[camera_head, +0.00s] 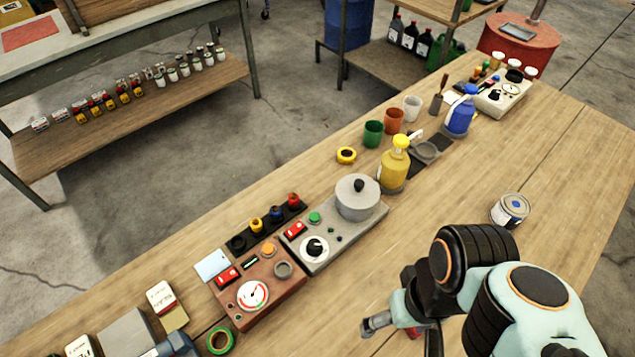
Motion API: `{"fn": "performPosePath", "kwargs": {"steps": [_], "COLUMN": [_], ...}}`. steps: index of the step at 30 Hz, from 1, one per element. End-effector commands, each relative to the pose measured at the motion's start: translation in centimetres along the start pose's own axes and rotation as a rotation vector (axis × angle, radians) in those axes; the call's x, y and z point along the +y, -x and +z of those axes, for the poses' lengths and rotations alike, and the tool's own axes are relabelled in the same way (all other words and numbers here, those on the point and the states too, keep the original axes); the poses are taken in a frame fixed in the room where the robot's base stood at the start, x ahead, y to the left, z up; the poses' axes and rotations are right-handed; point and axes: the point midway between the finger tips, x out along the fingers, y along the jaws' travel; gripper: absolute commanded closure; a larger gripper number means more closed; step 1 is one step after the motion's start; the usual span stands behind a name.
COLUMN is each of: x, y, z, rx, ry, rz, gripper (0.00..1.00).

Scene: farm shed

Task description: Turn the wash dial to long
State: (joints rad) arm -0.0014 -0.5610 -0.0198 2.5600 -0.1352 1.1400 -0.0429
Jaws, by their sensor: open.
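A grey panel unit (345,238) stands on the wooden bench with a white-faced dial with a black knob (315,247), a red switch and a lidded grey pot (357,197). A second unit, white, at the far end of the bench carries another black knob (495,95) and a small gauge. The markings are too small to read, so I cannot tell which dial is the wash dial or where it points. My gripper (380,323) is open, low over the bench to the right of and nearer than the grey unit, apart from both knobs. My arm partly hides it.
A brown-red box (290,296) with a gauge (253,294) adjoins the grey unit. A yellow bottle (394,168), cups and a blue jug (461,115) stand farther back. A tin (510,210) stands at right. Green tape (220,341) lies in front. The bench between grey unit and tin is clear.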

Motion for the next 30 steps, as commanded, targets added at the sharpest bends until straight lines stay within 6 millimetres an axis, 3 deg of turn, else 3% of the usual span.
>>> {"fn": "performPosePath", "kwargs": {"steps": [4, 10, 14, 18, 21, 24, 30], "x": [-0.1, -1.3, -2.3, -3.7, -4.5, -5.0, -5.2], "y": [0.7, 1.6, -0.2, -4.3, -8.3, -11.8, -15.2], "z": [-3.5, -12.6, -17.4, -21.5, -22.6, -22.0, -20.7], "rx": [0.168, 0.417, 0.481, 0.503, 0.469, 0.400, 0.324], "ry": [0.207, 0.628, 0.816, 0.954, 0.973, 0.962, 0.941], "rz": [0.021, 0.104, 0.119, 0.082, 0.010, -0.065, -0.131], "gripper": [0.36, 0.36, 0.36, 0.36, 0.36, 0.36, 0.36]}}
